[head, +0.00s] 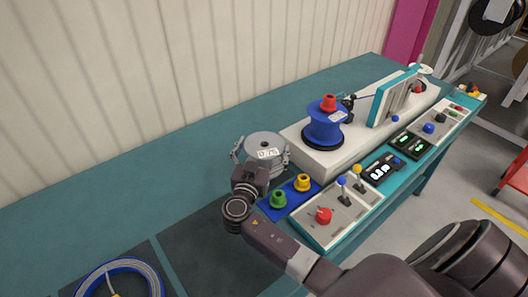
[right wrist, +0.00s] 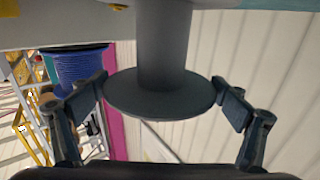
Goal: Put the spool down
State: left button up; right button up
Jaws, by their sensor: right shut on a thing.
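A grey spool (head: 264,145) with a white label, apparently reading 0.75, is upright at the near left end of the white machine base. My right gripper (head: 262,162) is shut on it, with a finger on either side. In the right wrist view the spool's dark flange (right wrist: 160,98) and thick core sit between the two fingertips (right wrist: 161,90). I cannot tell whether the spool touches the teal bench (head: 120,207) or hangs just above it. My left gripper is out of view.
A blue spool (head: 324,128) with a red knob stands on the white machine base (head: 352,152). A blue tray with green (head: 278,199) and yellow (head: 302,182) knobs lies close in front. A blue cable coil (head: 125,268) lies at the lower left.

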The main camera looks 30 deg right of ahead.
notch_tip(320, 180, down, 3)
jog(key=shift+r, duration=0.15)
jog(key=o, duration=1.2)
jog(key=shift+c, duration=0.2)
